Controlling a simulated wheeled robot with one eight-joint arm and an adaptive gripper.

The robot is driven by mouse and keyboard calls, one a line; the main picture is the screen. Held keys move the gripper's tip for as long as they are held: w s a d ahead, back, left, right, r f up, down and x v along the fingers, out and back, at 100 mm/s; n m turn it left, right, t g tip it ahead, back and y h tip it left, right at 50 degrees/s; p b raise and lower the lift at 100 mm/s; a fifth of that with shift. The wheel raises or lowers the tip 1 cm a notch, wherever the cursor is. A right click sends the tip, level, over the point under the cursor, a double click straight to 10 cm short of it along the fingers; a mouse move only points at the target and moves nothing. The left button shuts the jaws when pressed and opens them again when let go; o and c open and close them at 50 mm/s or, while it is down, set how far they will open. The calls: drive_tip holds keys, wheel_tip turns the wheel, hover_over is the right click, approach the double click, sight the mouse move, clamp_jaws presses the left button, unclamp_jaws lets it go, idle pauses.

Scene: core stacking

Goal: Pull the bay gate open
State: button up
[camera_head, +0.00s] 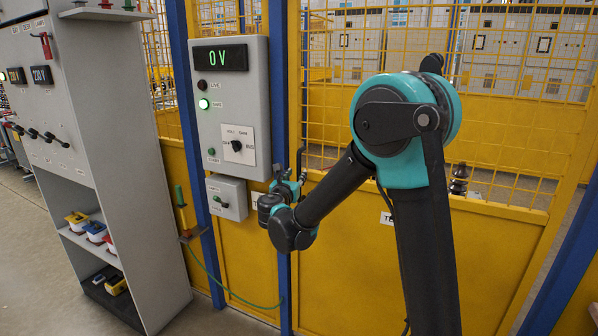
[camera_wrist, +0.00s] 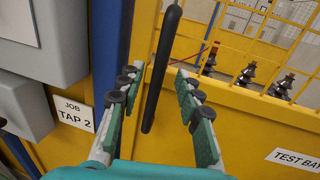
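The yellow bay gate (camera_head: 345,275) has solid lower panels and mesh above, and it looks closed beside a blue post. Its black upright bar handle (camera_wrist: 162,70) stands in the middle of the wrist view. My gripper (camera_head: 288,186) is at the gate's left edge in the head view. In the wrist view my gripper (camera_wrist: 157,80) is open, with one padded finger on each side of the handle and a visible gap to both. I cannot tell how deep the handle sits between the fingers. The handle's lower end shows above my gripper's palm.
A grey control panel (camera_head: 258,100) reading 0 V, with a green light, stands left of the gate, above a small grey box (camera_head: 227,197). A grey shelf cabinet (camera_head: 105,120) is further left. Insulator-like parts (camera_wrist: 245,75) stand behind the mesh. A green cable (camera_head: 215,282) hangs low.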

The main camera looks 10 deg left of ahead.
sight(299, 171)
drive_tip(key=shift+w+d, duration=0.2)
drive_tip(key=shift+w, duration=0.95)
drive_tip(key=shift+w+d, duration=0.15)
drive_tip(key=shift+w, duration=0.95)
clamp_jaws()
